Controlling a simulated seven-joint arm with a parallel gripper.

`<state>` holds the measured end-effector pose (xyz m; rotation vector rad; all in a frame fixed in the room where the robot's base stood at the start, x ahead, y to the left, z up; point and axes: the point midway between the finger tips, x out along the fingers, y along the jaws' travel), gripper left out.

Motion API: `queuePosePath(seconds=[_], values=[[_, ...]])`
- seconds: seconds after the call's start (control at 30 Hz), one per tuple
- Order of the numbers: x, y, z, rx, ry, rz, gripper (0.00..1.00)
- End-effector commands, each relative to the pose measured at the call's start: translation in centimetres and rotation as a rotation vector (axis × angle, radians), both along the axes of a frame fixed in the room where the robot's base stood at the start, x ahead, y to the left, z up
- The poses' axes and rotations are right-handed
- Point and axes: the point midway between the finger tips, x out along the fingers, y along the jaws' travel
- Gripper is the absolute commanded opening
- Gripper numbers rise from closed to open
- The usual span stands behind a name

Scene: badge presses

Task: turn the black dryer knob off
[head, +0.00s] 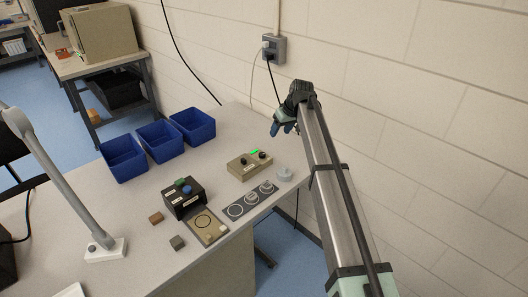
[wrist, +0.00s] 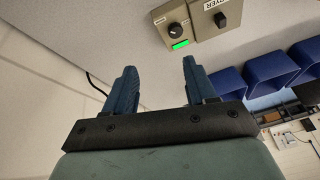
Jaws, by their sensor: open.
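The beige dryer box (head: 240,172) sits on the table with two black controls and a lit green light on top; it also shows in the wrist view (wrist: 205,32). In the wrist view a partly cut-off label ending in "YER" lies by a black knob with a raised grip (wrist: 221,19). A round black knob with a white pointer mark (wrist: 175,30) sits on a dial beside the green light (wrist: 180,44). My gripper (wrist: 158,68) is open and empty, apart from the box. In the head view my gripper (head: 284,128) is above and right of the box, near the wall.
Blue bins (head: 158,142) stand behind left. A black box with coloured buttons (head: 184,199), a grey strip with round pieces (head: 250,201) and a pale round piece (head: 285,174) lie close to the beige box. A wall outlet (head: 273,49) with cables is behind my gripper.

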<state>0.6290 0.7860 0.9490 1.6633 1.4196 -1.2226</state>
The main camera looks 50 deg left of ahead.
Motion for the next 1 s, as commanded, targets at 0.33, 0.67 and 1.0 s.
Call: queuePosePath(seconds=[0.33, 0.67, 1.0], values=[[-0.6, 1.9, 0.2, 0.01, -0.043, 0.435, 0.56], [-0.8, 1.7, -0.1, 0.015, -0.105, 0.621, 0.56], [-1.5, 3.3, -4.3, 0.014, -0.104, 0.623, 0.56]])
